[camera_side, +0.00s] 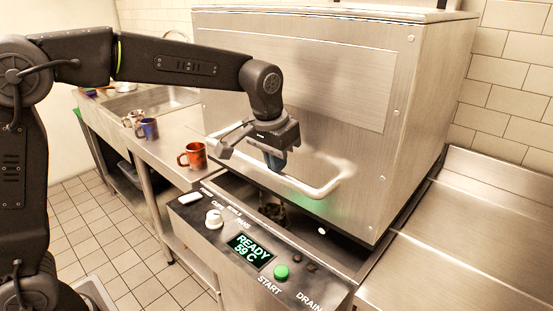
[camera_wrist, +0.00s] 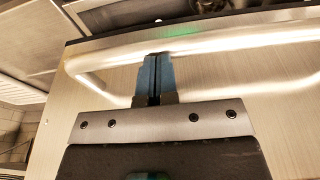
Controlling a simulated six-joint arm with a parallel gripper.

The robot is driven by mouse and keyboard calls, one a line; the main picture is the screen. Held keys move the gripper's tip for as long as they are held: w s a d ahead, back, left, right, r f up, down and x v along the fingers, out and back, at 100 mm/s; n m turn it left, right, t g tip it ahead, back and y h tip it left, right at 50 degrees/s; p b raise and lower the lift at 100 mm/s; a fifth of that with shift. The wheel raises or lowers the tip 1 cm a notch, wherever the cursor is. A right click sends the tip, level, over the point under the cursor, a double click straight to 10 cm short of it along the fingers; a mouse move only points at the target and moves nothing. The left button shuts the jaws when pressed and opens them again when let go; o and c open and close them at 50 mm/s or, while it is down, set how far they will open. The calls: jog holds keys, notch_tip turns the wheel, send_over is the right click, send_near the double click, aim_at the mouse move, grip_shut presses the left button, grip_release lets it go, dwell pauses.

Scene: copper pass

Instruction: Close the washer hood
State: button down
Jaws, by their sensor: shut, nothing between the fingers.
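The washer hood (camera_side: 300,75) is a large brushed steel box over the washer base, with a bar handle (camera_side: 316,187) along its lower front. A dark gap shows between the hood's lower edge and the base, so the hood is not fully down. My gripper (camera_side: 275,163) is shut and empty, pointing down at the handle bar. In the wrist view the blue fingertips (camera_wrist: 155,72) are together and overlap the handle (camera_wrist: 215,42). I cannot tell whether they touch it. The control panel (camera_side: 248,250) reads READY 59 C.
An orange mug (camera_side: 193,156), a blue mug (camera_side: 149,128) and another mug (camera_side: 132,118) stand on the left steel counter, near a sink (camera_side: 150,100). A bare steel counter (camera_side: 480,240) lies to the right. A green START button (camera_side: 281,272) and a white knob (camera_side: 214,219) stick up from the panel.

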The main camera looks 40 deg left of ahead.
jog(key=shift+f, duration=0.15)
jog(key=s+x, duration=0.1)
jog(key=x, duration=0.5)
jog(key=shift+s+f, duration=0.15)
jog(key=r, duration=0.2)
jog(key=w+r, duration=0.1)
jog(key=r, duration=0.1)
jog(key=shift+r, duration=0.25)
jog(key=v, duration=1)
jog(key=s+a+t, duration=0.1)
jog(key=s+a, duration=0.1)
jog(key=s, duration=0.4)
jog(key=s+a+t, duration=0.1)
jog(key=s+a, duration=0.2)
jog(key=s, duration=0.4)
jog(key=s+a+f+t, duration=0.1)
jog(key=s+f, duration=0.6)
jog(key=s, duration=0.3)
jog(key=shift+a+f, duration=0.3)
